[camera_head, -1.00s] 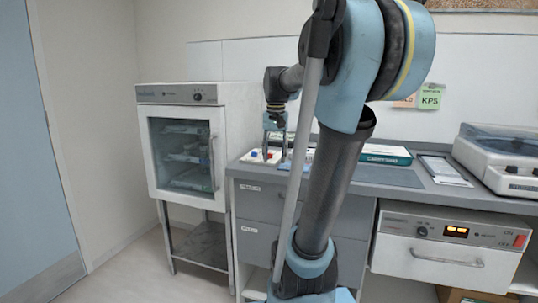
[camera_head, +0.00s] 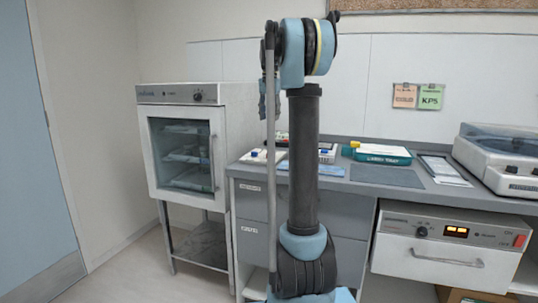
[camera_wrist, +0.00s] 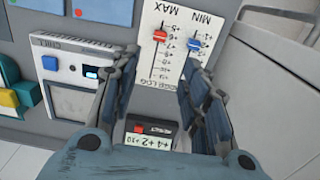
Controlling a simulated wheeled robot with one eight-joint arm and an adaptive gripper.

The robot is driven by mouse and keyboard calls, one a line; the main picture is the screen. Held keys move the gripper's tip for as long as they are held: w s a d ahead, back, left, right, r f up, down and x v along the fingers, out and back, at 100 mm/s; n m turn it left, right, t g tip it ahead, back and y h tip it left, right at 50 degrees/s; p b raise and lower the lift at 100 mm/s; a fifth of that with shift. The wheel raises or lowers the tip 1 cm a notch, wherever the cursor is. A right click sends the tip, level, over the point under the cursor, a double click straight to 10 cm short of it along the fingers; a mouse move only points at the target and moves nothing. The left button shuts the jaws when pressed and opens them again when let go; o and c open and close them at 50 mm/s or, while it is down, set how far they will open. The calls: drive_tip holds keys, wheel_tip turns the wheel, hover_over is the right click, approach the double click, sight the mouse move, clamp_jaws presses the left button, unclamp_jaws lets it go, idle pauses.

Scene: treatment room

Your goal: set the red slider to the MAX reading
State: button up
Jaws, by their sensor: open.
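The red slider (camera_wrist: 160,36) sits on a white slider panel (camera_wrist: 178,62) in the wrist view, near the end of its track by the word MAX. Its exact reading is too small to tell. A blue slider (camera_wrist: 194,44) is beside it, below the word MIN. In the head view, the panel (camera_head: 257,158) is on the counter's left end, and my arm hides most of the gripper.
A white device with a small screen (camera_wrist: 80,71) lies beside the panel. A glass-fronted cabinet (camera_head: 185,152) stands at the left.

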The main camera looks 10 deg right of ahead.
sight(270, 155)
wheel_tip(270, 155, down, 17)
drive_tip(key=shift+f, duration=0.2)
idle(0.5)
drive_tip(key=shift+c, duration=0.3)
clamp_jaws()
